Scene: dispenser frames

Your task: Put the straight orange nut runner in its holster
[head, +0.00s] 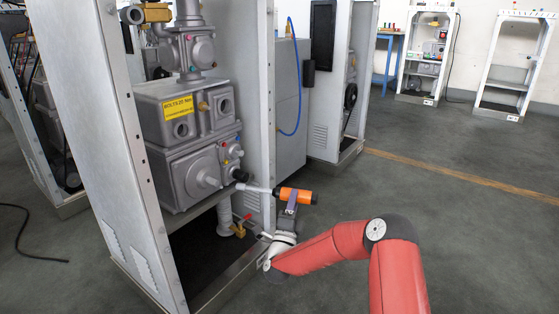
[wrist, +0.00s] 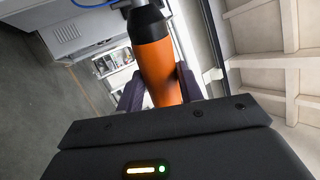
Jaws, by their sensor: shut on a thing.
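The straight orange nut runner (head: 298,196) lies about level in the head view, its thin grey end pointing left toward the fittings on the grey machine (head: 190,170). I cannot tell whether that end touches the black fitting beside it. My gripper (head: 290,205) is shut on the orange body from below. In the wrist view the nut runner (wrist: 158,68) stands between the two dark fingers of my gripper (wrist: 160,88), its black collar and grey end toward the top edge. I cannot make out the holster in either view.
The machine sits in a tall light-grey frame (head: 109,130), whose right post is close behind the nut runner. A second cabinet (head: 333,90) stands behind. White shelf racks (head: 508,70) and a blue table (head: 387,50) are far right. The floor (head: 470,210) on the right is clear.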

